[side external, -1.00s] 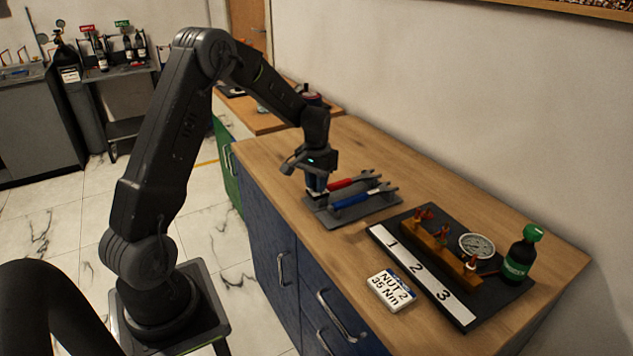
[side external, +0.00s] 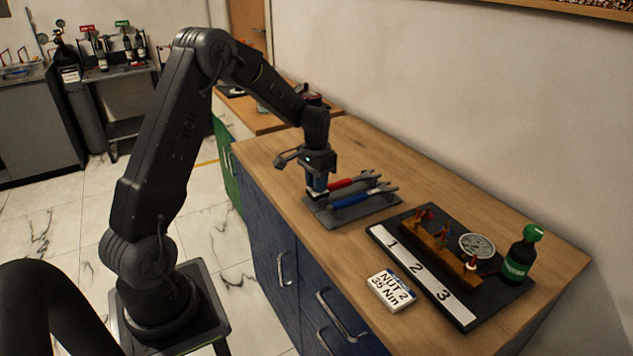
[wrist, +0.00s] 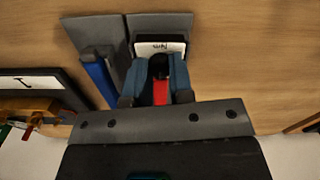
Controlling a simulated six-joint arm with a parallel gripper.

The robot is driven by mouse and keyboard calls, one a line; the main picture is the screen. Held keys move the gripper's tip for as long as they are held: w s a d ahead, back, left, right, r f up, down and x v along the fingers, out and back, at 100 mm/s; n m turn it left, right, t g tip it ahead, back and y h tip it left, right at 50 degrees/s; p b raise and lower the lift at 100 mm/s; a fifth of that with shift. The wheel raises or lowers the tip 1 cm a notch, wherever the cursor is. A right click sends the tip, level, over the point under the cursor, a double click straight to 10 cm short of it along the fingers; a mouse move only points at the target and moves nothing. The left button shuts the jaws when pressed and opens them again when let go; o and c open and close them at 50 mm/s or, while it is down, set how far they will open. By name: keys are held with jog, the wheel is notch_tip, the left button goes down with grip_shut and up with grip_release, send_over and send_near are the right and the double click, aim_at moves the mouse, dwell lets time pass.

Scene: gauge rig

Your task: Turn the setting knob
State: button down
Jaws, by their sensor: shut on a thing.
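Two torque wrenches lie side by side on a grey rack (side external: 362,213), a red wrench (side external: 344,184) behind and a blue wrench (side external: 352,200) in front. My gripper (side external: 317,193) points down at the near-left handle end of the red wrench. In the wrist view, its two blue-grey fingers (wrist: 158,80) stand on either side of a dark knob (wrist: 158,66) at the end of the red handle (wrist: 160,92). The gripper is shut on this knob. A white label (wrist: 160,47) with "Nm" lies just past it. The knob's setting cannot be read.
A white card (side external: 392,290) reads "NUT 2 35 Nm". A black board (side external: 505,293) numbered 1, 2, 3 carries a wooden block (side external: 440,252) with fittings, a round gauge (side external: 477,246) and a green-capped bottle (side external: 520,257). Bare wood lies behind the rack.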

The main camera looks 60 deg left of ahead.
jog(key=c, duration=1)
grip_release()
jog(key=shift+r, duration=0.1)
notch_tip(320, 180, up, 14)
jog(key=shift+f, duration=0.2)
